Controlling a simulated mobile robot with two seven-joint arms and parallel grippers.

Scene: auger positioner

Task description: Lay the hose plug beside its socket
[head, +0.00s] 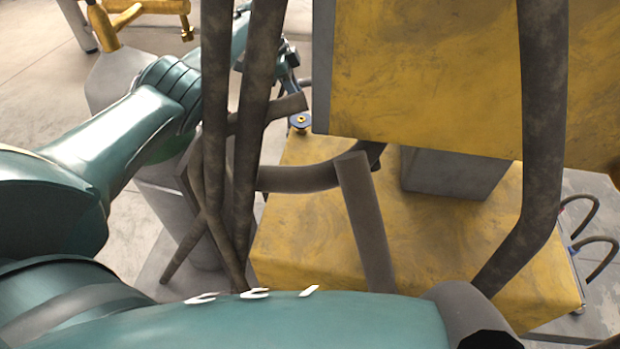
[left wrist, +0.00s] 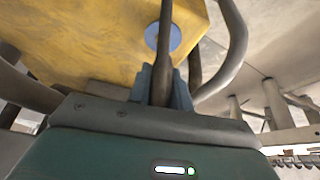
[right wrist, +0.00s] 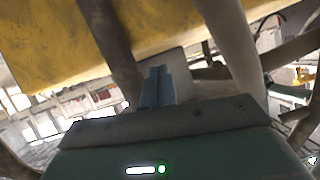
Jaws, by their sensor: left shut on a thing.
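My left gripper (left wrist: 163,82) is shut on a thin dark hose (left wrist: 167,35) that runs up between its fingers in the left wrist view. The plug end cannot be made out. A blue disc (left wrist: 163,38) on the yellow body lies behind the hose; I cannot tell if it is the socket. In the head view, my left gripper (head: 291,78) is small and partly hidden behind thick hoses. A blue ring with a brass centre (head: 300,120) sits just below it, at the yellow base's corner. My right gripper (right wrist: 157,86) has its fingers together, with nothing visible between them.
Thick brown hoses (head: 262,80) hang across the head view, and another (head: 543,130) hangs at the right. The yellow base (head: 455,250) and a raised yellow body (head: 430,70) fill the middle. Two small looped hoses (head: 597,250) show at right. Open floor (head: 40,90) lies at left.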

